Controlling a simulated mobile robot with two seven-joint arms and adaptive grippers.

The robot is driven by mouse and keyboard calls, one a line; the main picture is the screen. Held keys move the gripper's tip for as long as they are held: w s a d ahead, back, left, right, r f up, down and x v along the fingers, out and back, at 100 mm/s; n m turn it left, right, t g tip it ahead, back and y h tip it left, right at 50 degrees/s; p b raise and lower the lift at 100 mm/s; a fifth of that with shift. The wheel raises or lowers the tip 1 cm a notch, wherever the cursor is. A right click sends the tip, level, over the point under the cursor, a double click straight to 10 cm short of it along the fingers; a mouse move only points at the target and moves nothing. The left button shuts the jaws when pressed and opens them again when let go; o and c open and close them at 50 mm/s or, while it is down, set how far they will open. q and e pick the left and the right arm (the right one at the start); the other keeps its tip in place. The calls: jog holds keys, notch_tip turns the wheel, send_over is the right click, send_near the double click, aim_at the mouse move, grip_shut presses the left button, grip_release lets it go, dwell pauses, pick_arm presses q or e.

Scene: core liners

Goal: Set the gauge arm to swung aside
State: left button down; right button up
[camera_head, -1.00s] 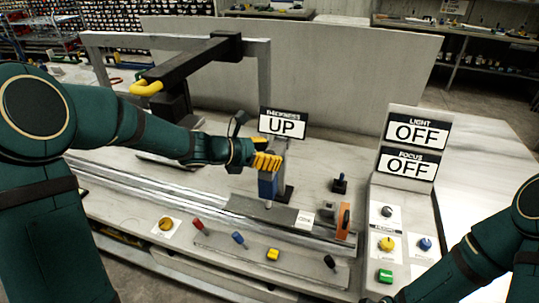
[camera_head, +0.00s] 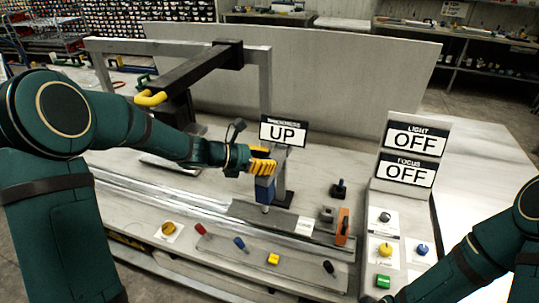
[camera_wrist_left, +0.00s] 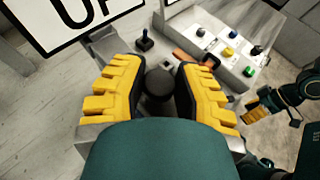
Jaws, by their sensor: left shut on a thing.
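The thickness gauge has a blue body (camera_head: 264,189) with a thin pale tip below, beside a grey post under the THICKNESS sign (camera_head: 284,132), which reads UP. My left gripper (camera_head: 263,166) is at the top of the blue body. In the left wrist view, the yellow fingers of my left gripper (camera_wrist_left: 160,88) are shut on a dark round knob (camera_wrist_left: 159,82) of the gauge. The fingers hide part of the gauge's top. The wrist view also shows my right gripper (camera_wrist_left: 260,115) at the right, too small to read its jaws.
A grey core tray (camera_head: 240,209) lies below the gauge. An orange-handled clamp (camera_head: 342,226) and a small black joystick (camera_head: 339,188) stand to the right. A control panel (camera_head: 396,205) with LIGHT and FOCUS signs, both OFF, is farther right. A black beam (camera_head: 195,75) crosses behind my left arm.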

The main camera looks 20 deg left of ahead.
pick_arm(q)
jog(key=shift+a, duration=0.3)
jog(key=c, duration=0.7)
grip_release()
jog(key=shift+f+g, duration=0.1)
jog(key=shift+g, duration=0.2)
jog(key=v, duration=1.2)
jog(key=shift+s+f, duration=0.1)
jog(key=shift+f, duration=0.05)
